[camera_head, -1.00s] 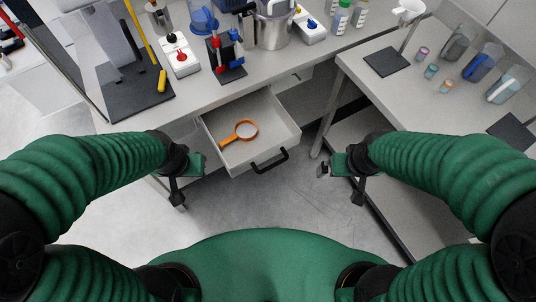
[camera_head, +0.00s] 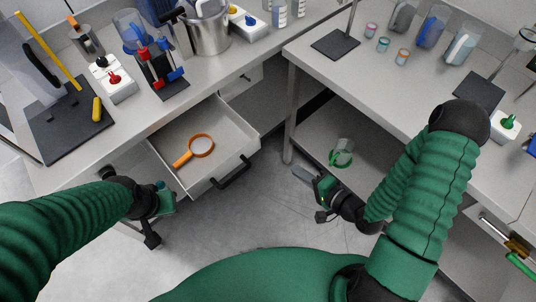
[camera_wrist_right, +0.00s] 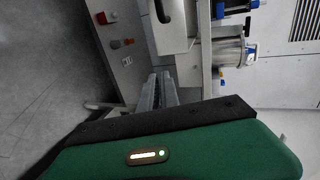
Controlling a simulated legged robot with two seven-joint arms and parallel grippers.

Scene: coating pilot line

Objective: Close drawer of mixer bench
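The mixer bench's drawer (camera_head: 240,136) is pulled out in the head view, a light grey open box with a black bar handle (camera_head: 232,171) on its front. My right gripper (camera_head: 301,172) is to the right of the drawer, apart from the handle. In the right wrist view its two grey fingers (camera_wrist_right: 158,88) lie close together with nothing visible between them. My left gripper (camera_head: 152,215) is low, left of and in front of the drawer, clear of it; its fingers are hard to make out.
The mixer bench top (camera_head: 115,130) carries a steel pot (camera_head: 208,30), a red-and-blue stand and a switch box. A second table (camera_head: 350,80) stands at right; a green-bottomed clear vessel (camera_head: 341,152) is on its lower shelf, near my right gripper. Floor before the drawer is clear.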

